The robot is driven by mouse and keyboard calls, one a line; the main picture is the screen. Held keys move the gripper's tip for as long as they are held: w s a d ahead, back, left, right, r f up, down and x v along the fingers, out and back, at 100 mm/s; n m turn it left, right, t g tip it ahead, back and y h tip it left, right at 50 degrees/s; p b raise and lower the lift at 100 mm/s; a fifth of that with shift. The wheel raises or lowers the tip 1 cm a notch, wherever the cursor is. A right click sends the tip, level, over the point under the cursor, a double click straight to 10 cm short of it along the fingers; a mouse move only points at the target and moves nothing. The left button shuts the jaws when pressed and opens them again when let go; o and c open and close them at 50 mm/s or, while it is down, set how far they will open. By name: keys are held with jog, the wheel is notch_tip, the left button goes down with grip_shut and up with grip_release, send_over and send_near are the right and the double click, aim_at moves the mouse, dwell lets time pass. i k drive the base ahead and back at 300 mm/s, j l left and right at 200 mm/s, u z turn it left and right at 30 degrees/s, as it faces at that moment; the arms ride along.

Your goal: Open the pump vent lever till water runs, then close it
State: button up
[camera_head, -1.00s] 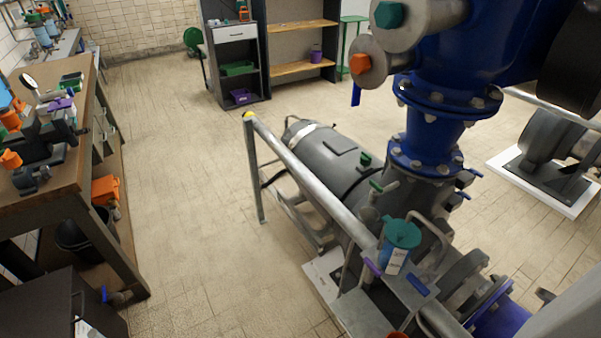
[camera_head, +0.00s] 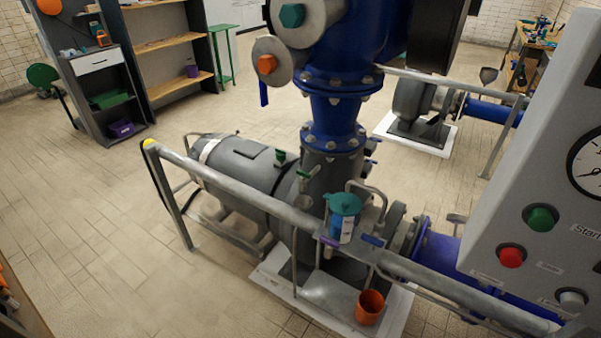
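The grey pump (camera_head: 240,165) lies behind a metal rail, below a blue vertical pipe (camera_head: 334,117). A small green lever (camera_head: 308,174) sits on a fitting on the pump, and a green knob (camera_head: 280,156) stands beside it. A purple handle (camera_head: 328,242) and a blue handle (camera_head: 372,240) show lower down, near a teal-lidded container (camera_head: 343,215). I cannot tell which of these is the vent lever. I see no running water. An orange cup (camera_head: 369,307) stands on the plinth below. My gripper is not in view.
The metal rail (camera_head: 235,188) runs between me and the pump. A control panel (camera_head: 545,180) with green and red buttons fills the right side. A shelf unit (camera_head: 95,75) stands at back left. The tiled floor at left is clear.

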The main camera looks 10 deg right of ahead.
aim_at(303, 175)
jog(key=i+j+u, duration=0.15)
jog(key=i+j, duration=1.55)
jog(key=j, duration=0.1)
